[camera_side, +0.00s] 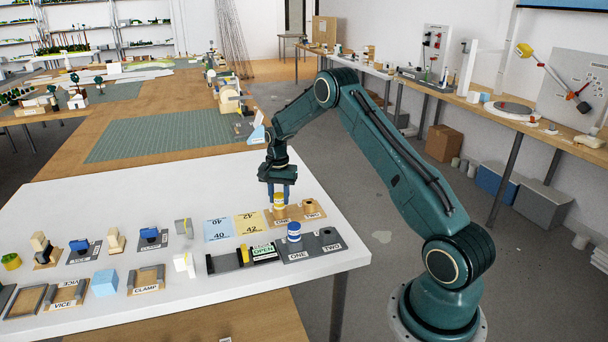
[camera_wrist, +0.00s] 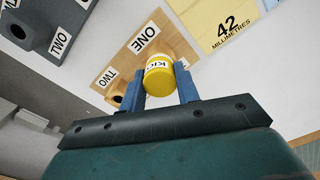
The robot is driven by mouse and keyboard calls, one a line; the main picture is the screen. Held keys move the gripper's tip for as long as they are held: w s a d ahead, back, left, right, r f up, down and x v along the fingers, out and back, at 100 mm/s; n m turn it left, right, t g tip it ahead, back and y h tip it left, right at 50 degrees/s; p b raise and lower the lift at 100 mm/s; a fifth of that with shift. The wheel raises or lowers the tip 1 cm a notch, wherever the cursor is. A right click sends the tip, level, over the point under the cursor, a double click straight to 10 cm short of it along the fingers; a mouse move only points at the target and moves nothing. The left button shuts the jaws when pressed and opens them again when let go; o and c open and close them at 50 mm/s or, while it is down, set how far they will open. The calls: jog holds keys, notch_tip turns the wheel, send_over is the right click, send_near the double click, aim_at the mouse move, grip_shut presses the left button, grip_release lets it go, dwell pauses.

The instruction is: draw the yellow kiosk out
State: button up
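The yellow kiosk (camera_side: 279,202) is a small yellow and white cylinder. It stands upright at the ONE end of the wooden block (camera_side: 296,217). In the wrist view the kiosk (camera_wrist: 158,75) lies between the two blue fingers of my gripper (camera_wrist: 162,85), with its printed side showing. The wooden block (camera_wrist: 128,62) is behind it, and the TWO hole is empty. In the side view my gripper (camera_side: 281,191) points down over the kiosk, fingers to either side of its upper part. I cannot tell whether the fingers touch it. The kiosk's base is hidden.
A grey block (camera_side: 322,245) marked ONE and TWO holds a blue and white kiosk (camera_side: 294,232) close in front. A yellow 42 card (camera_side: 251,222) and a blue 40 card (camera_side: 218,230) lie to the left. The table's right edge is near.

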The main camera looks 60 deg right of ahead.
jog(key=shift+r, duration=0.8)
dwell(1.0)
jog(key=shift+r, duration=1.7)
jog(key=shift+s, duration=0.1)
